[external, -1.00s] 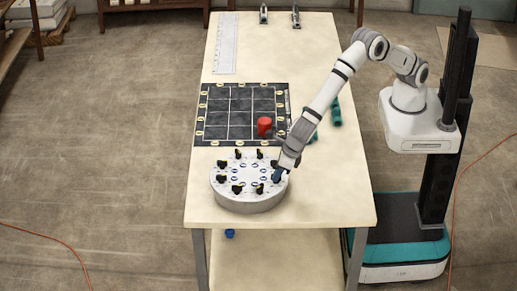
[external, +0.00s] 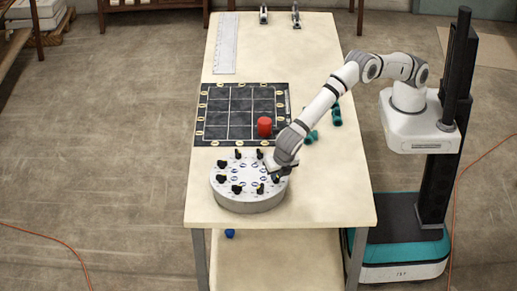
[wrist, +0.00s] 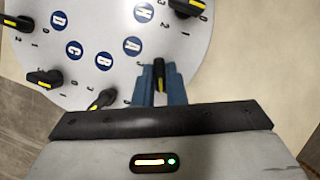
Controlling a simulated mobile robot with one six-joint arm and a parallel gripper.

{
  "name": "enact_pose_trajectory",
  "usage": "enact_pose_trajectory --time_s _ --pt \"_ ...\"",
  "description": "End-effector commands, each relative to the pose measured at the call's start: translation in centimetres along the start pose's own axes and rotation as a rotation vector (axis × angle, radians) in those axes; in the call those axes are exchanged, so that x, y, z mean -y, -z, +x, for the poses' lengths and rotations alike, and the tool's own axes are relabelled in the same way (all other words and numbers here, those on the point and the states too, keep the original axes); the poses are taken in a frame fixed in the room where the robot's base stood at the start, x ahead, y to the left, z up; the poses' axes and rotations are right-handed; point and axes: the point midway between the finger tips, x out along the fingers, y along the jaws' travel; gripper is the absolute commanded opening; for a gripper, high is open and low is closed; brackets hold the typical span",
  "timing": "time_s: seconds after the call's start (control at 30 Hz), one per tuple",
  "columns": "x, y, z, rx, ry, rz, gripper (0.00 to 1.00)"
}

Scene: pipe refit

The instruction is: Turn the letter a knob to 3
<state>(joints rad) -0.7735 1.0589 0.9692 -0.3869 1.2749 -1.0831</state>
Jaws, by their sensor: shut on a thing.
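The round grey knob panel (external: 240,205) stands on the near end of the table. Black knobs with yellow stripes ring its top; blue letter discs lie inside the ring. In the wrist view, the disc with letter A (wrist: 132,45) sits just inward of one black knob (wrist: 159,67). My gripper (wrist: 160,88) has its blue fingers on both sides of that knob, shut on it. The knob's yellow stripe shows on its part nearer my gripper. Fingers and palm hide its outer numbers, so its setting cannot be read. In the external view my gripper (external: 274,171) is at the panel's right side.
Neighbouring knobs stand close by: one near letter B (wrist: 100,100) and one at the upper right (wrist: 187,6). A red cylinder (external: 264,127) stands on the black grid board (external: 207,113) behind the panel. Teal parts (external: 310,137) lie to the right. Table left of the panel is clear.

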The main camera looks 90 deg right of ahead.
Motion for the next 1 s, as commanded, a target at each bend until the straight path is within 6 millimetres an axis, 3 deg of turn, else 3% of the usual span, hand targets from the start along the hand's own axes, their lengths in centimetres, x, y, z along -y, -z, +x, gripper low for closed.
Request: enact_pose_trajectory --time_s 1.0 --pt "-0.56 -0.23 -0.03 -0.003 0.338 0.821 0.0"
